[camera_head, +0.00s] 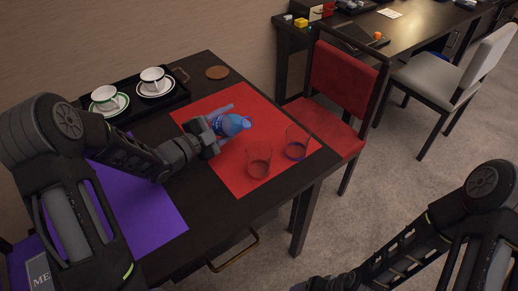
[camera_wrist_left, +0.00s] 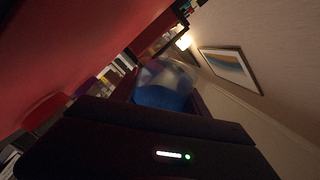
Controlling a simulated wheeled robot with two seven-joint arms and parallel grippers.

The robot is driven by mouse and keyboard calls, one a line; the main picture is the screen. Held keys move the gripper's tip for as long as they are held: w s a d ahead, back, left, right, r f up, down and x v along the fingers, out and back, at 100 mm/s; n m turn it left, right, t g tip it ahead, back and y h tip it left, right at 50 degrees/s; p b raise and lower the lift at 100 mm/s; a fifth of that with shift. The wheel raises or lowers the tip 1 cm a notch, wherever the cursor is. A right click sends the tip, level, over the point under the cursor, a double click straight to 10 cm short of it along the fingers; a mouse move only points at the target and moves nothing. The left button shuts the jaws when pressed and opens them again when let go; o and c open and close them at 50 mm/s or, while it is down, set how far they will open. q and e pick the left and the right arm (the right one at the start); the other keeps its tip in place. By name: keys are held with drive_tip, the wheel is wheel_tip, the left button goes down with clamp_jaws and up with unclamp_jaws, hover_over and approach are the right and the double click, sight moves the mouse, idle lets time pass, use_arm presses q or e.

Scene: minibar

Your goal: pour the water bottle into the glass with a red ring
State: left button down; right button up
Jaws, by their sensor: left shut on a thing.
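My left gripper (camera_head: 218,132) is shut on the blue, clear water bottle (camera_head: 235,125), above the red mat. The bottle looks tilted, and the gripper hides part of it. Its blue part also shows in the left wrist view (camera_wrist_left: 160,98), between the dark jaws (camera_wrist_left: 150,115). Two clear glasses stand upright on the mat, apart from the bottle. The nearer glass (camera_head: 258,160) has a dark reddish base, and its ring is hard to tell against the mat. The farther right glass (camera_head: 297,143) shows a bluish ring low down. My right arm reaches the bottom edge, its gripper barely visible (camera_head: 305,286).
The red mat (camera_head: 240,185) lies on the dark table beside a purple mat (camera_head: 150,210). A black tray (camera_head: 128,115) with two cups on saucers stands at the back left. A brown coaster (camera_head: 217,72) lies behind the red mat. A red chair (camera_head: 340,80) stands beyond the table.

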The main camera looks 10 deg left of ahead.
use_arm(q)
drive_tip(key=shift+w+a+f+m, duration=0.25)
drive_tip(key=shift+a+f+m, duration=0.15)
drive_tip(key=shift+m, duration=0.5)
idle(0.5)
drive_tip(key=shift+w+a+r+m, duration=0.15)
drive_tip(key=shift+a+r+m, duration=0.15)
drive_tip(key=shift+m, duration=0.5)
idle(1.1)
drive_tip(key=shift+d+r+m+b, duration=0.15)
drive_tip(key=shift+r+m+b, duration=0.25)
drive_tip(key=shift+r, duration=0.1)
drive_tip(key=shift+d+r+m+b, duration=0.15)
drive_tip(key=shift+r+m+b, duration=0.25)
drive_tip(key=shift+r, duration=0.1)
idle(2.0)
drive_tip(key=shift+r+m+y+b, duration=0.3)
drive_tip(key=shift+r+b, duration=0.1)
idle(1.3)
